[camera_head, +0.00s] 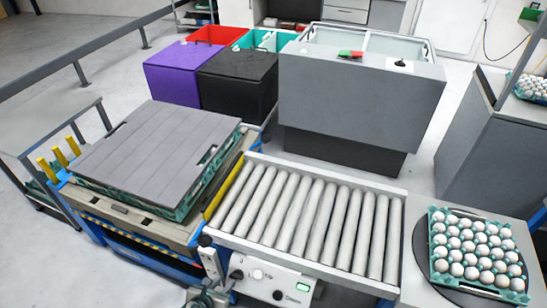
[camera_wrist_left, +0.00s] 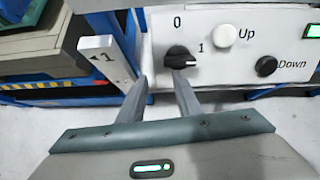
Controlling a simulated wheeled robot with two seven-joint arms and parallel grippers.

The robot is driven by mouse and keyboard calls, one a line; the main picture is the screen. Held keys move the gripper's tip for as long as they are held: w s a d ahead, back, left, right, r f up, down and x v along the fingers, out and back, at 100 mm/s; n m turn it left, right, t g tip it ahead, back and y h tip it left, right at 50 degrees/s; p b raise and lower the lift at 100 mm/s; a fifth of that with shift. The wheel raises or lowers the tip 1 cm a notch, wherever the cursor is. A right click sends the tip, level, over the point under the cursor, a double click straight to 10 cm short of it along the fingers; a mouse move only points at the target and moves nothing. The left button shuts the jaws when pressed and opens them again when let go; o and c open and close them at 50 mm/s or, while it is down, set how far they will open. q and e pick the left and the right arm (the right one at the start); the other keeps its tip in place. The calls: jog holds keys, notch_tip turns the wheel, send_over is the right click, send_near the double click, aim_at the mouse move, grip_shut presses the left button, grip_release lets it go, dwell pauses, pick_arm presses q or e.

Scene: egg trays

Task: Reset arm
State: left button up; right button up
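My left gripper (camera_head: 207,296) shows at the bottom edge of the head view, in front of the conveyor's control panel (camera_head: 262,280). In the left wrist view its two fingers (camera_wrist_left: 160,80) stand apart with nothing between them. Their tips appear just below the black rotary knob (camera_wrist_left: 180,58), marked 0 and 1; I cannot tell whether they touch the panel. My right gripper is not in view. A green tray (camera_head: 440,278) full of white eggs sits on the dark round plate (camera_head: 418,240) at the right.
The roller conveyor (camera_head: 310,215) is empty. Left of it, a grey board (camera_head: 150,150) covers a green stack on a blue-framed lift. Purple (camera_head: 183,78) and black (camera_head: 236,82) bins and a grey cabinet (camera_head: 360,95) stand behind. More eggs (camera_head: 530,88) are at the far right.

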aim_at(235, 278)
pick_arm(q)
jog(key=shift+m, duration=0.4)
jog(key=d, duration=0.1)
jog(key=w+d, duration=0.1)
jog(key=d+r, duration=0.1)
jog(key=shift+w+d+b, duration=0.35)
jog(key=shift+d, duration=0.05)
jog(key=shift+r+m+h+b, duration=0.15)
jog(key=shift+m+h+b, duration=0.15)
jog(key=shift+m+b, duration=0.65)
jog(key=shift+m, duration=0.65)
jog(key=shift+d+m+b, duration=0.25)
jog(key=shift+m+b, duration=0.65)
jog(key=shift+m, duration=0.1)
jog(key=shift+m+b, duration=0.4)
jog(key=shift+m, duration=0.2)
jog(key=shift+s+a+m, duration=0.1)
jog(key=shift+a+m, duration=0.1)
jog(key=shift+m, duration=0.2)
jog(key=shift+s+a, duration=0.1)
